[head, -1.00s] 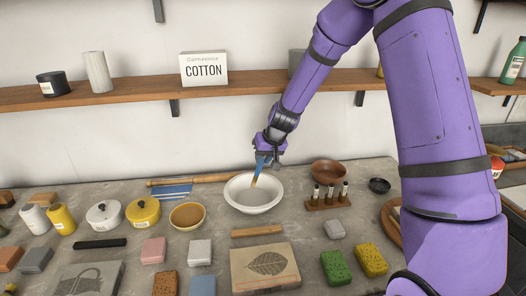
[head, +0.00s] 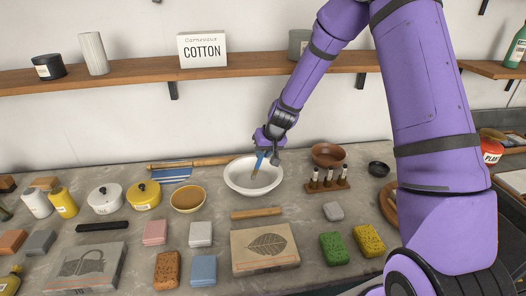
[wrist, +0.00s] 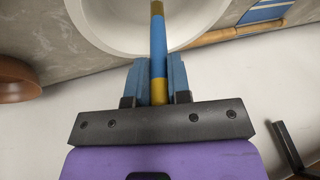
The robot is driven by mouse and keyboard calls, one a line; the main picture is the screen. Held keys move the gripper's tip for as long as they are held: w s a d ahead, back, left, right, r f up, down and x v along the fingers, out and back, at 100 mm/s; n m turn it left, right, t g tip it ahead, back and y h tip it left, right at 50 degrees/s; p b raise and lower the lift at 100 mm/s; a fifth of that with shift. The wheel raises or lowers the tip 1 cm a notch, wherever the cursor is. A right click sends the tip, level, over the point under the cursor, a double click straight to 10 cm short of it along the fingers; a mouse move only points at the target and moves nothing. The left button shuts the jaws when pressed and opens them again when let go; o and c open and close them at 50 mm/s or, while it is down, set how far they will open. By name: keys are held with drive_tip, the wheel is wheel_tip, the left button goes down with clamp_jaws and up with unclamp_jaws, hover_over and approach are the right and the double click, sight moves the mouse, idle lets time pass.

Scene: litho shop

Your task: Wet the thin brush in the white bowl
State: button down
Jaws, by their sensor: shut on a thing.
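My gripper (head: 264,156) is shut on the thin brush (head: 255,173), above the white bowl (head: 235,186). The brush has a blue and yellow handle and points down, slightly tilted, with its lower end inside the bowl's outline. In the wrist view the brush (wrist: 158,50) runs between the two blue fingers (wrist: 158,80) toward the white bowl (wrist: 100,35). Its tip is out of that view. I cannot tell whether the tip touches the bowl's bottom or any liquid.
A rack with several small bottles (head: 327,186) and a brown bowl (head: 328,155) stand right of the white bowl. An amber bowl (head: 188,208) stands to the left. A wooden bar (head: 257,213) and a leaf-printed stone (head: 238,262) lie in front. A rolling pin (head: 205,160) lies behind.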

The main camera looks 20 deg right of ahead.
drive_tip(key=shift+r, duration=0.1)
drive_tip(key=shift+r, duration=4.1)
drive_tip(key=shift+r, duration=1.9)
